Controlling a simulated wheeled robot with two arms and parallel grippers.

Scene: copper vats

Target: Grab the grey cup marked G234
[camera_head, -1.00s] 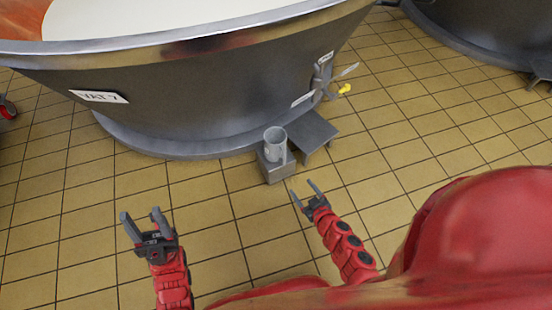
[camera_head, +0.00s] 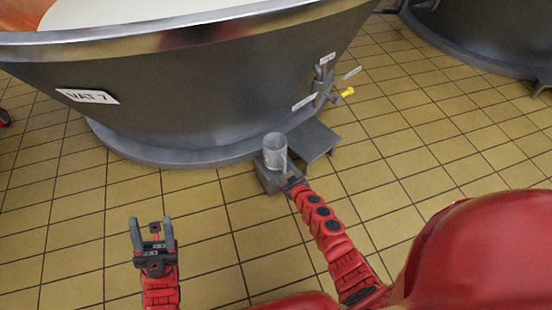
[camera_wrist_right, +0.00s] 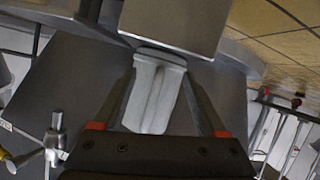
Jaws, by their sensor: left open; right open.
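The grey cup (camera_head: 274,150) stands upright on a small grey block (camera_head: 268,182) at the foot of the vat. No marking on it is legible. My right gripper (camera_head: 290,180) is open at the cup's near right side, partly overlapping it in the head view. In the right wrist view the picture seems upside down; the cup (camera_wrist_right: 155,90) appears between the two open fingers (camera_wrist_right: 158,74). I cannot tell whether the fingers touch it. My left gripper (camera_head: 151,229) is open and empty over the floor at lower left, well away from the cup.
The large vat (camera_head: 200,95), with a VAT 7 label (camera_head: 88,96), rises just behind the cup. A low grey step (camera_head: 313,140) stands right of the block. A valve with a yellow handle (camera_head: 347,92) sticks out above it. Tiled floor is clear in front.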

